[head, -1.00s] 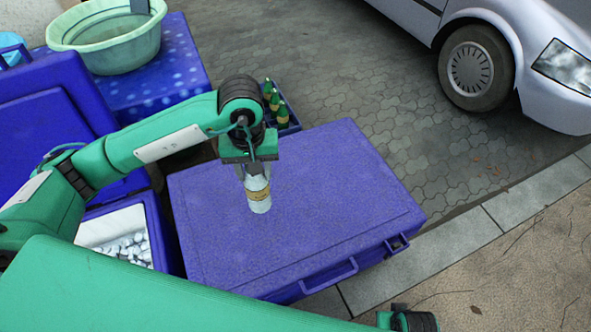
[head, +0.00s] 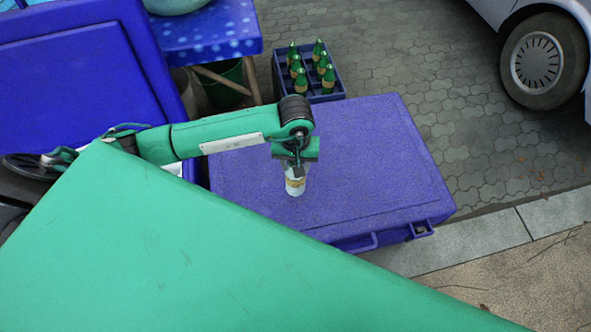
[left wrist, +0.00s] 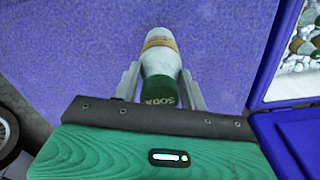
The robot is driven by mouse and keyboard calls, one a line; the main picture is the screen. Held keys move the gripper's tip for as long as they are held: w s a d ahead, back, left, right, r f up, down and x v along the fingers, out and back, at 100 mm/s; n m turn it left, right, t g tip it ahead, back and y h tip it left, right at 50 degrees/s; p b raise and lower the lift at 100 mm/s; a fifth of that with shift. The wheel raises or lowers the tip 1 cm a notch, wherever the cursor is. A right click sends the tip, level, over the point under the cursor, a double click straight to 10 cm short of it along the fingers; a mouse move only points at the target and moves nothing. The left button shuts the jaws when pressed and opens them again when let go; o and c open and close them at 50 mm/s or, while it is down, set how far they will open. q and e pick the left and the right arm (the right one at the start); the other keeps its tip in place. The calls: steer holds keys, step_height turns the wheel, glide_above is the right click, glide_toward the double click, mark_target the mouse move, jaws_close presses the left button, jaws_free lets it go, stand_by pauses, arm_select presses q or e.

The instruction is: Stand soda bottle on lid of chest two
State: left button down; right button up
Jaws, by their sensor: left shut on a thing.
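The soda bottle (head: 295,186) is pale with a tan label and stands upright over the lid of the closed purple chest (head: 370,140). Its base looks to be at the lid, but I cannot tell whether it touches. My left gripper (head: 295,168) is shut on its upper part from above. In the left wrist view the bottle (left wrist: 160,58) shows a green top marked SODA, between the fingers of the left gripper (left wrist: 159,82), over the purple lid (left wrist: 80,45). My right gripper is out of view; a green part of my own body covers the front of the head view.
An open blue chest (head: 60,70) stands at left; its ice and bottles show in the left wrist view (left wrist: 302,50). A crate of green bottles (head: 310,75) sits behind the closed chest. A spotted blue table (head: 205,35) and a car wheel (head: 537,60) are farther back.

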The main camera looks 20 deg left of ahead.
mark_target(295, 187)
arm_select(q)
steer(key=shift+f, duration=2.05)
